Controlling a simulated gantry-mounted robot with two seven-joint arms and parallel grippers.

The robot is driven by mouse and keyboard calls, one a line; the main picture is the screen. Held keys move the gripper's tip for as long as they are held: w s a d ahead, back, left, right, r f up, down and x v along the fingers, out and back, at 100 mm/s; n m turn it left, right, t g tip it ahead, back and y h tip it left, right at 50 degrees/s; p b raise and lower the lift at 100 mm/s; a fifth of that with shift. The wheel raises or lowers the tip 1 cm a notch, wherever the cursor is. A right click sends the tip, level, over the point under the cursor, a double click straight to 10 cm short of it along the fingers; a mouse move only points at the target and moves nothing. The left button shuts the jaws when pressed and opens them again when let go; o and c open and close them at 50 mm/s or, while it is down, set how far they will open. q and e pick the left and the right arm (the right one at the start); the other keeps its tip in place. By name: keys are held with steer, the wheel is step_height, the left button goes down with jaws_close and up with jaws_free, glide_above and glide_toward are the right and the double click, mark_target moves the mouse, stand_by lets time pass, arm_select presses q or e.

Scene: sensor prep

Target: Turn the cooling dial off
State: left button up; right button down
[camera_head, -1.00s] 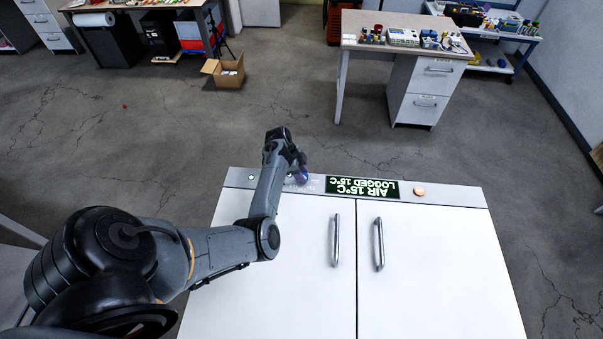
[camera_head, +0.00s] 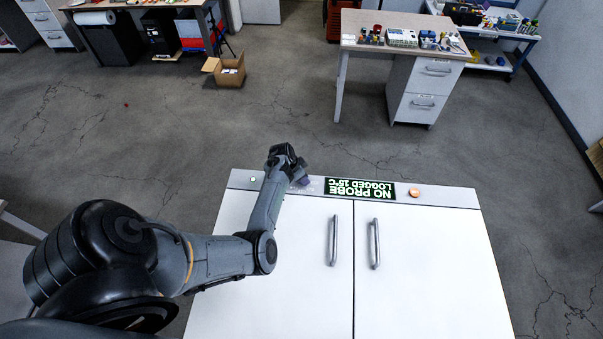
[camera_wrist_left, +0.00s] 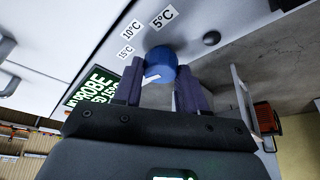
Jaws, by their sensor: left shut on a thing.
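The blue cooling dial (camera_wrist_left: 161,62) sits on the cabinet's grey control strip in the left wrist view, with a white mark on its face. Labels for 5°C, 10°C and 15°C (camera_wrist_left: 125,52) stand beside it. My left gripper (camera_wrist_left: 158,85) has its two dark fingers on either side of the dial, shut on it. In the head view my left gripper (camera_head: 301,178) is at the strip, left of the display, and mostly hides the dial. The green display (camera_head: 360,188) reads NO PROBE, LOGGED 15°C, upside down. My right gripper is not in view.
The white cabinet (camera_head: 430,260) has two doors with upright handles (camera_head: 375,243). An orange button (camera_head: 415,193) is right of the display, and a small pale light (camera_head: 253,179) is at the strip's left end. A desk (camera_head: 400,25) with parts stands farther back. Open floor lies between.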

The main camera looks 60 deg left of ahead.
arm_select(q)
steer(key=shift+n+y+p, duration=0.3)
steer(key=shift+n+p, duration=0.15)
steer(key=shift+n, duration=0.55)
steer(key=o, duration=1.1)
steer(key=shift+c, duration=0.2)
steer(key=shift+r, duration=0.1)
steer(key=shift+s+r, duration=0.25)
steer(key=shift+r, duration=0.3)
steer(key=v, duration=0.9)
steer(key=shift+d+r, duration=0.15)
steer(key=shift+r, duration=0.05)
steer(key=shift+s, duration=0.1)
